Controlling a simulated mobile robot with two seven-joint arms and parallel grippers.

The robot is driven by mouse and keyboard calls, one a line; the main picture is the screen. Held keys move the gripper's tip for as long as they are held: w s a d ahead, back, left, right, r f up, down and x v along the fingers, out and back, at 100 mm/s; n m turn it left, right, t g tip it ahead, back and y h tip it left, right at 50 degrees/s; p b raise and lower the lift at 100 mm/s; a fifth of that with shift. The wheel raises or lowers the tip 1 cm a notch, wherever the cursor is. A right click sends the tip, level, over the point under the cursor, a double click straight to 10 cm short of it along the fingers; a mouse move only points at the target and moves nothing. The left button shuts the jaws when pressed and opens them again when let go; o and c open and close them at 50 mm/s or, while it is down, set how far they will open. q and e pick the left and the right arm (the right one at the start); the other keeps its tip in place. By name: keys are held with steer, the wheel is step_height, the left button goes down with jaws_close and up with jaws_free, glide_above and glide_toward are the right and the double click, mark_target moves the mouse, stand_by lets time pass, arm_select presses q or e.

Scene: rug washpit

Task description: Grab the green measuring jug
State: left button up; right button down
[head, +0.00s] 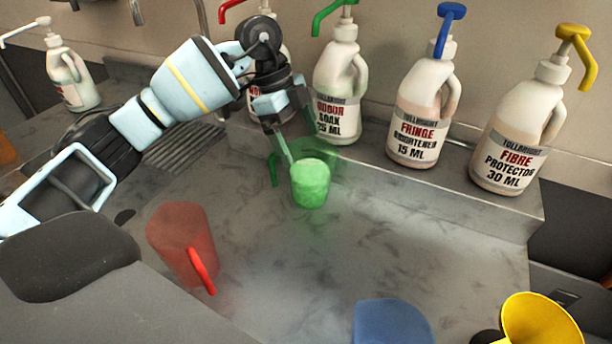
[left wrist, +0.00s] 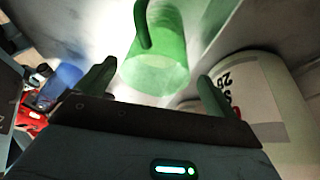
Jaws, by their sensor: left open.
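The green measuring jug (head: 311,186) is see-through and stands on the grey worktop in front of the bottle ledge. Its handle shows on its left side in the head view. My left gripper (head: 284,142) reaches down from above and behind it, with one finger close to its rim. In the left wrist view the green jug (left wrist: 160,75) lies ahead, framed between the two spread fingers of the left gripper (left wrist: 155,88). The gripper is open and nothing is clamped. I cannot tell whether a finger touches the jug. My right gripper is not in view.
Pump bottles, including the odour soak bottle (head: 340,75) close behind the gripper, line the ledge. Worktop right of the green jug is clear.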

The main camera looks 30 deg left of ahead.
mark_target(310, 156)
arm_select(q)
steer(key=shift+d+x, duration=0.2)
steer(key=shift+x, duration=1.1)
steer(key=shift+d+x, duration=0.15)
steer(key=shift+x, duration=1.1)
steer(key=shift+s+r, duration=0.15)
steer(key=shift+r, duration=0.1)
steer(key=c, duration=1.7)
steer(key=shift+r, duration=0.1)
steer(key=shift+r, duration=0.3)
steer(key=s+r, duration=0.1)
steer(key=s, duration=0.4)
steer(key=s+d+r, duration=0.1)
steer(key=s, duration=0.4)
steer(key=s+d+r, duration=0.1)
steer(key=s+r, duration=0.1)
steer(key=s, duration=0.4)
steer(key=shift+p, duration=0.35)
